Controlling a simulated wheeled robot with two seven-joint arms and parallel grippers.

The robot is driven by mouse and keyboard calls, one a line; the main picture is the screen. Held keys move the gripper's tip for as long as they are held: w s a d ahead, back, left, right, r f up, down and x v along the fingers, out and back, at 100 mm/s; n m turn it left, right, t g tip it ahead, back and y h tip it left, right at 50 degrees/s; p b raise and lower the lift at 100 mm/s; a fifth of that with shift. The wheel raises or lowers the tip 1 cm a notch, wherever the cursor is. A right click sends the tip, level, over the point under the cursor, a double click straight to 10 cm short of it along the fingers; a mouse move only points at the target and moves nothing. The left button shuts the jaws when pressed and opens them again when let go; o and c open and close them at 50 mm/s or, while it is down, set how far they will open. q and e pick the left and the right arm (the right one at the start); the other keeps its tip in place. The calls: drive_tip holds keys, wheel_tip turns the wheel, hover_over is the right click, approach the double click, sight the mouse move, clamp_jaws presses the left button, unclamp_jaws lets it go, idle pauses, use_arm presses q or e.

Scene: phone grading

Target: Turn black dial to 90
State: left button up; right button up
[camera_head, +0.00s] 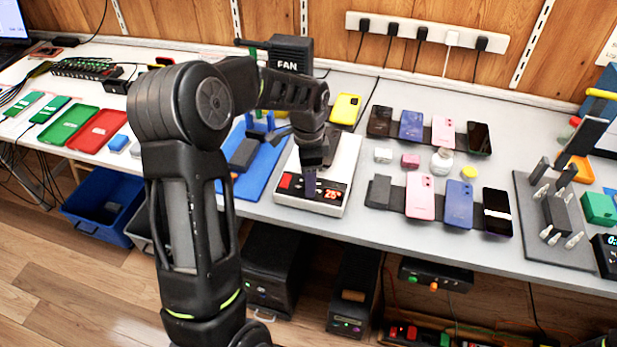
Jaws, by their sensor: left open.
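A white device (342,163) with a black front panel stands on the bench, a red switch at the panel's left. Its red display (332,195) reads about 25°. My left gripper (309,187) is open and points down over the front panel, between the red switch and the display. The black dial cannot be made out; the gripper covers that part of the panel. I cannot tell whether the fingers touch the dial. My right gripper is out of view.
A blue mat (252,187) with dark items lies left of the device, and a black FAN box (290,52) stands behind. The bench's front edge is close.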

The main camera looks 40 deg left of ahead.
use_arm(q)
wheel_tip(320, 180, up, 8)
drive_tip(key=shift+f, duration=0.1)
idle(0.4)
idle(0.4)
